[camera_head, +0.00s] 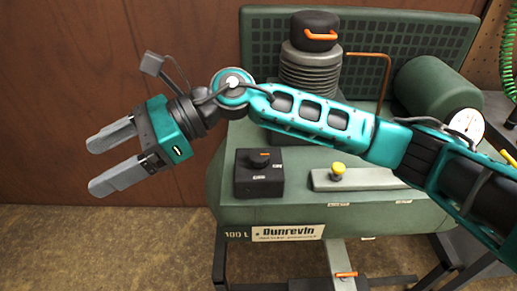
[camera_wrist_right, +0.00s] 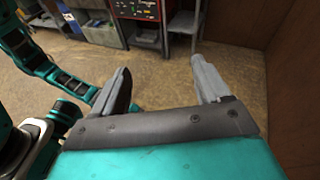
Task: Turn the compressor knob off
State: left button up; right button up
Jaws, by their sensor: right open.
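The green compressor (camera_head: 330,214) stands in the middle of the head view. The knob's exact setting is too small to read. My right gripper (camera_head: 97,166) is open and empty, well to the left of the box and apart from it, with its fingers pointing left. Its arm passes in front of the compressor and hides part of it. The right wrist view shows the two grey fingers apart (camera_wrist_right: 160,70) with nothing between them. My left gripper is not in view.
A yellow knob (camera_head: 338,170) on a pale plate, a finned pump (camera_head: 311,70) with an orange handle and a gauge (camera_head: 469,124) are on the compressor. An orange lever (camera_head: 346,274) is below. A wooden wall is behind. Free floor lies at the left.

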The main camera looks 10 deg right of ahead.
jog(key=w+d+f+n+h, duration=0.4)
jog(key=d+h, duration=0.2)
notch_tip(320, 180, up, 2)
jog(key=n+t+h, duration=0.1)
jog(key=t+h, duration=0.3)
jog(key=h, duration=0.5)
send_over(259, 155)
notch_tip(259, 155, down, 12)
jog(key=shift+w+r, duration=0.1)
jog(key=c, duration=1)
